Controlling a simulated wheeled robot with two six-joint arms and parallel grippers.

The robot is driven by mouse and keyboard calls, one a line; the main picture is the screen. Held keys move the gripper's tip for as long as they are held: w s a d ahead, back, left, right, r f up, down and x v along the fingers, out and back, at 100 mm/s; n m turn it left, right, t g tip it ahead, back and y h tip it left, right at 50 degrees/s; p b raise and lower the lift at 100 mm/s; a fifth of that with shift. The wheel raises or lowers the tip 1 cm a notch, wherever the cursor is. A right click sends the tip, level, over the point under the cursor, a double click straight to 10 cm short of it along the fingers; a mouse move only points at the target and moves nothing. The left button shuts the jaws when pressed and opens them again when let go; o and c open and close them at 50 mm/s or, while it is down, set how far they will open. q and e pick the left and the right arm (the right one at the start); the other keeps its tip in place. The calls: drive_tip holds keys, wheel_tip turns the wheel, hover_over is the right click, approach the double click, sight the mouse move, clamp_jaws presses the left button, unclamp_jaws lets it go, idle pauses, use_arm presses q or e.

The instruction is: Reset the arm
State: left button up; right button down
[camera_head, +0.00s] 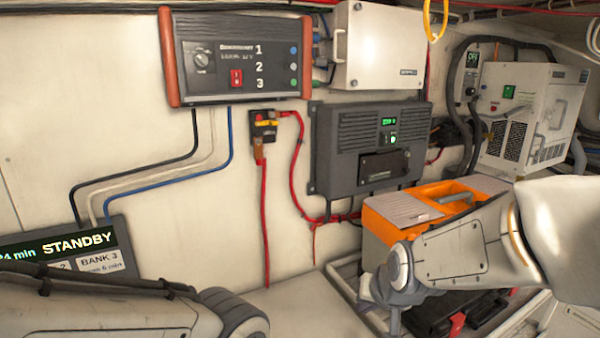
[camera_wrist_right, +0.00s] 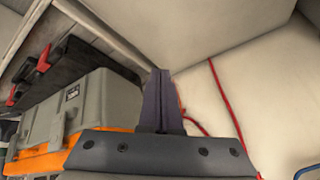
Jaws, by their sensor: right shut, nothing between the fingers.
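My right arm (camera_head: 465,245) comes in from the right in the head view, bent in front of the orange and grey case (camera_head: 400,208). Its wrist points down at the lower middle right, and its fingers cannot be made out there. In the right wrist view my right gripper (camera_wrist_right: 160,78) is shut, with its dark fingers together and nothing between them. The grey and orange case shows beside it on the left (camera_wrist_right: 85,110). My left arm (camera_head: 110,315) lies along the lower left edge of the head view. Its gripper is out of the frame.
A battery selector panel (camera_head: 240,85), a dark charger box (camera_head: 370,165) and a white box (camera_head: 378,45) are on the wall. A red cable (camera_head: 265,215) hangs below a switch. A black case with red latches (camera_head: 440,318) lies low at right. A STANDBY display (camera_head: 75,245) stands left.

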drive_tip(key=s+d+f+n+g+h, duration=0.1)
drive_tip(key=s+d+f+n+g, duration=0.15)
drive_tip(key=s+d+f, duration=0.55)
drive_tip(key=s+a+r+n+g, duration=0.2)
drive_tip(key=s+a+r+n, duration=0.1)
drive_tip(key=s+a, duration=0.4)
drive_tip(key=s+a+r+n+g, duration=0.1)
drive_tip(key=s+a+r+n, duration=0.2)
drive_tip(key=s+a, duration=0.4)
drive_tip(key=shift+s+a+r+n+g+y, duration=0.35)
drive_tip(key=shift+a+n, duration=0.3)
drive_tip(key=shift+a, duration=0.3)
